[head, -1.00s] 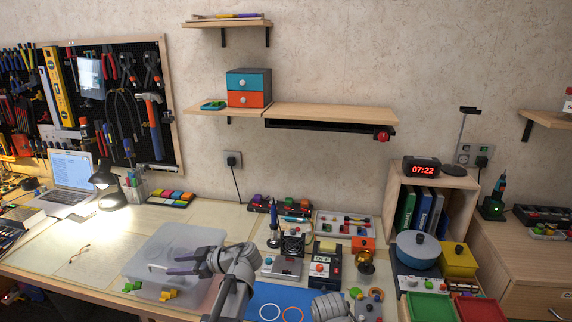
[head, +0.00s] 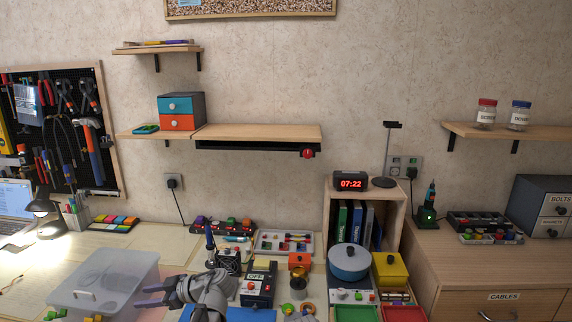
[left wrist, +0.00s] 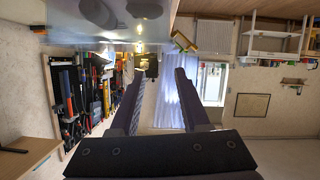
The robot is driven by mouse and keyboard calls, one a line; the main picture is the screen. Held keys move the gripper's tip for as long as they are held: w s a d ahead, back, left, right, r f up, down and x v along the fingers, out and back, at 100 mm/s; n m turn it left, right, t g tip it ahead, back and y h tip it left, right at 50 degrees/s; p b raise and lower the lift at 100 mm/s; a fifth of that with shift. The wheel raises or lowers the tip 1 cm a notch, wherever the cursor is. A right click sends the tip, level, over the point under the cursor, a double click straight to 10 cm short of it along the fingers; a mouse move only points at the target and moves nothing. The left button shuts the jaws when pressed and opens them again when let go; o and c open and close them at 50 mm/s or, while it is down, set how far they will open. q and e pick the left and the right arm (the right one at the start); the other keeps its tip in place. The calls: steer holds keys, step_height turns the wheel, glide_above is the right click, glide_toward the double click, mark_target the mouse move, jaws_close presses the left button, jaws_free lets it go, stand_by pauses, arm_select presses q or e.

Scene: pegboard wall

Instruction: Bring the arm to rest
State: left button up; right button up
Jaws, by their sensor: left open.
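My left gripper (head: 146,296) is at the bottom of the head view, with its arm folded low beside it. Its two dark fingers point left, in front of the right part of a translucent plastic box (head: 90,297). In the left wrist view the fingers (left wrist: 158,90) stand apart, with nothing between them. That view looks across the room, past the tool pegboard (left wrist: 85,90). My right gripper does not show.
Near the arm on the table are a device marked OFF (head: 258,283), a soldering iron (head: 210,243) and a blue mat (head: 245,314). A wooden shelf box (head: 327,215), a blue pot (head: 349,262) and a yellow pot (head: 389,270) stand right. A wall shelf (head: 258,132) hangs above.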

arm_select(q)
steer(key=s+d+f+m+h+p, duration=0.1)
steer(key=s+d+m+h+p, duration=0.2)
steer(key=d+m, duration=0.4)
steer(key=s+d+f+m+g+h+p, duration=0.1)
steer(key=s+d+m+h, duration=0.4)
steer(key=d, duration=0.8)
steer(key=s+d+f+m+g+h+p, duration=0.1)
steer(key=s+d+f+m+h+p, duration=0.2)
steer(key=s+d+m, duration=0.5)
steer(key=d+m+h+p, duration=0.1)
steer(key=d+p, duration=0.1)
steer(key=d, duration=0.1)
steer(key=shift+s+f+m+h, duration=0.15)
steer(key=shift+m+h, duration=0.15)
steer(key=shift+m, duration=0.1)
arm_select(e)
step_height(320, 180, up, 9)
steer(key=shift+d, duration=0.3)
